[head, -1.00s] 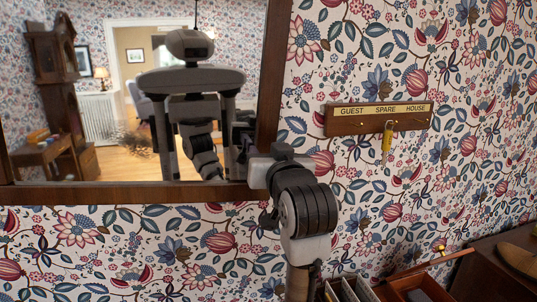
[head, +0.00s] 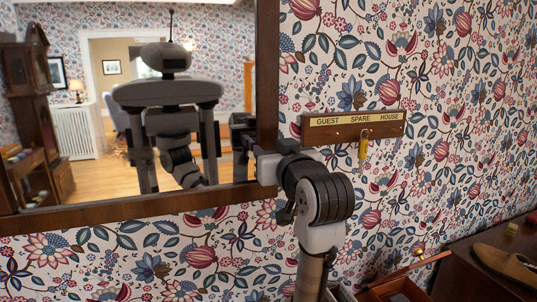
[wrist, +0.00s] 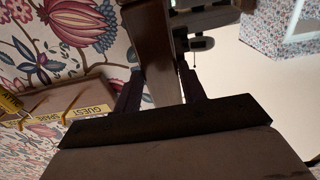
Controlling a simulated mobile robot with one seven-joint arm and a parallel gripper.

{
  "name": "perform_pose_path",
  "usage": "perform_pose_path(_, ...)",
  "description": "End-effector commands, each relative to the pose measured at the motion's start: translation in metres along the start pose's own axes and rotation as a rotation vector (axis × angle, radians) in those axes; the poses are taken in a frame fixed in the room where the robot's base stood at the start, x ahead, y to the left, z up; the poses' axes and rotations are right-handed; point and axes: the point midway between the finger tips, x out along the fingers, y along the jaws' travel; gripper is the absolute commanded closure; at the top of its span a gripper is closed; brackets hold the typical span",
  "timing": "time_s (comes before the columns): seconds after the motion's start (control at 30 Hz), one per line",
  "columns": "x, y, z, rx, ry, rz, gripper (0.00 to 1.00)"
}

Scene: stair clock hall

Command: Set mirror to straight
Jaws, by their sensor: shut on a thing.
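The mirror is on the papered wall, in a dark wooden frame (head: 110,209) at the left of the head view. Its right side looks close to upright; its lower edge rises to the right, where the wall is seen at an angle. My gripper (head: 263,166) is at the lower right part of the frame. In the wrist view, my gripper (wrist: 160,90) is shut on the frame's wooden side (wrist: 148,45), one finger on each side. The fingertips are partly hidden in the head view. The mirror's top is out of view.
A wooden key rack (head: 335,134) labelled GUEST, SPARE, HOUSE hangs right of the mirror, with a yellow tag (head: 363,150) on its middle hook.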

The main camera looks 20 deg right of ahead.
Motion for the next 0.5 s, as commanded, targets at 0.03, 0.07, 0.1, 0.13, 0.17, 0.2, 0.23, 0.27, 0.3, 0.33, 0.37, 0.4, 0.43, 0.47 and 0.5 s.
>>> perform_pose_path(0.03,-0.0002,-0.0004,-0.0006,0.0,0.003,-0.001,0.55)
perform_pose_path(0.07,-0.0002,-0.0004,-0.0005,0.0,0.003,-0.001,0.51)
perform_pose_path(0.1,-0.0002,-0.0004,-0.0004,0.0,0.003,0.0,0.46)
perform_pose_path(0.13,-0.0002,-0.0004,-0.0004,0.0,0.002,0.0,0.42)
perform_pose_path(0.17,-0.0002,-0.0004,-0.0003,0.0,0.002,0.0,0.38)
perform_pose_path(0.2,-0.0002,-0.0004,-0.0002,0.0,0.002,0.0,0.37)
perform_pose_path(0.23,-0.0002,-0.0004,-0.0002,0.001,0.002,0.0,0.37)
perform_pose_path(0.27,-0.0001,-0.0004,-0.0001,0.0,0.002,0.0,0.37)
perform_pose_path(0.3,-0.0001,-0.0004,-0.0001,0.001,0.001,0.0,0.37)
perform_pose_path(0.33,-0.0001,-0.0004,0.0,0.001,0.001,0.0,0.37)
perform_pose_path(0.37,-0.0001,-0.0004,0.0,0.001,0.001,0.0,0.37)
perform_pose_path(0.4,-0.0002,-0.0004,0.0001,0.001,0.001,0.0,0.37)
perform_pose_path(0.43,-0.0005,-0.0003,0.0001,0.001,0.001,0.0,0.37)
perform_pose_path(0.47,-0.0012,-0.0003,0.0003,0.001,0.001,0.0,0.37)
perform_pose_path(0.5,-0.0029,-0.0002,0.0006,0.0,0.001,0.0,0.37)
